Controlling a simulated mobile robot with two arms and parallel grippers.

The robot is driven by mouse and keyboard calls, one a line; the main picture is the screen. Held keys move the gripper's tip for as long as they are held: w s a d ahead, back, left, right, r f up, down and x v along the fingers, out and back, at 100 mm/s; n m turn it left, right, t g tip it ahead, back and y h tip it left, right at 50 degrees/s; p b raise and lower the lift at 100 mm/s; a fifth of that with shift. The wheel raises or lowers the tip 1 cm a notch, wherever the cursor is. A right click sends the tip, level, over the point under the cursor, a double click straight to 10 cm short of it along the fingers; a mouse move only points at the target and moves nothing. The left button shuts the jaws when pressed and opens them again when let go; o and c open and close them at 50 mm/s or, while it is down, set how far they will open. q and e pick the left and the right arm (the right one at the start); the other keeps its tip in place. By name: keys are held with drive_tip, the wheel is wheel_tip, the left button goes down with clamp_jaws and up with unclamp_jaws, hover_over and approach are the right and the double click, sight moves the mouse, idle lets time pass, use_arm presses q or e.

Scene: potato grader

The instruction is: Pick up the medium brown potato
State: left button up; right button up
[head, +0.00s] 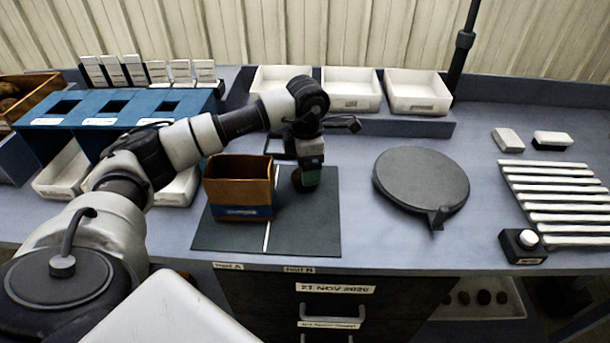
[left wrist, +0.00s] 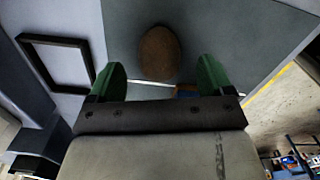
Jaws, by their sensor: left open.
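The brown potato (left wrist: 160,54) lies on the dark mat (head: 305,235). In the left wrist view it sits between and slightly beyond the two green fingertips, with a gap on both sides. My left gripper (head: 308,180) is open and points down over the mat, just right of the cardboard box. Its fingers also show in the left wrist view (left wrist: 161,66). My right gripper is in neither view.
The open brown and blue box (head: 238,212) stands close left of the gripper. A round dark plate (head: 420,180) is to the right, then a white slatted rack (head: 560,205). White trays (head: 415,88) line the back. A blue bin stand (head: 100,125) is at left.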

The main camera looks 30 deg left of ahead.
use_arm(q)
drive_tip(key=shift+f+p, duration=0.3)
drive_tip(key=shift+f, duration=1.7)
drive_tip(key=c, duration=1)
drive_tip(key=shift+r, duration=0.15)
